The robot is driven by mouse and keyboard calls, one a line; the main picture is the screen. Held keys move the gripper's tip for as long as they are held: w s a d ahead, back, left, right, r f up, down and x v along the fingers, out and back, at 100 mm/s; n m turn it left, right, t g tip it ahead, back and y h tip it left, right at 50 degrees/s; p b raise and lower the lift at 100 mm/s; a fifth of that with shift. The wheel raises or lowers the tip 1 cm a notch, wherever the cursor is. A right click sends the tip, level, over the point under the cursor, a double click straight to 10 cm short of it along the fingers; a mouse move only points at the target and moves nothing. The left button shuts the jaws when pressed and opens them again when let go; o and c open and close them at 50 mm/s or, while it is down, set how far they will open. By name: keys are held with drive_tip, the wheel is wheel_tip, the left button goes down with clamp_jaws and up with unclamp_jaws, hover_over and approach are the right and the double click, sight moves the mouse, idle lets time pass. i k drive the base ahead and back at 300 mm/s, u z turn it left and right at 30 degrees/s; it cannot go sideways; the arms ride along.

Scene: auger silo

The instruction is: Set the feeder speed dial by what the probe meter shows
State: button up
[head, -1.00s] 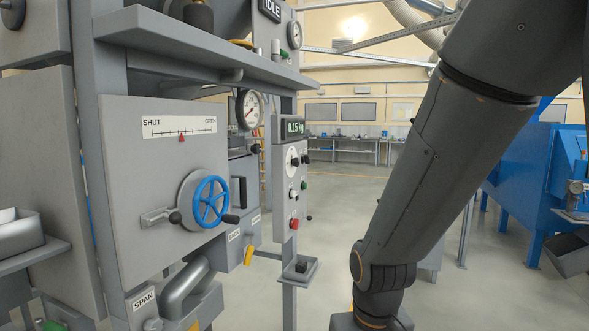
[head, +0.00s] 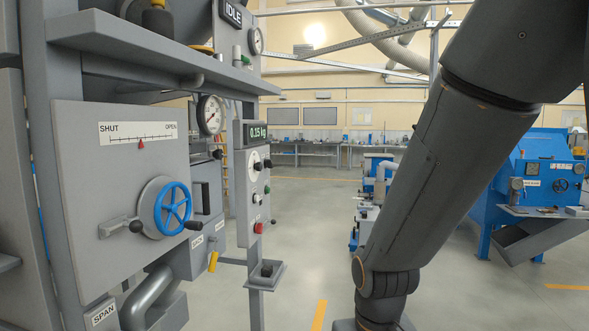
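A grey control panel (head: 251,185) stands on a post at the middle left. I cannot tell which instrument is the probe meter. My arm crosses the right half; my gripper is out of view.
A grey cabinet has a blue handwheel (head: 172,208) and a SHUT–OPEN scale (head: 138,134). A small tray (head: 265,273) sits below the panel. A blue machine (head: 535,185) stands right; open floor lies between.

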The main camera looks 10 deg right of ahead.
sight(258, 167)
drive_tip(key=z, duration=0.25)
drive_tip(key=k, duration=0.35)
drive_tip(key=z, duration=0.9)
drive_tip(key=i, duration=1.45)
drive_tip(key=u, duration=0.8)
drive_tip(key=i, duration=0.95)
drive_tip(key=u, duration=0.9)
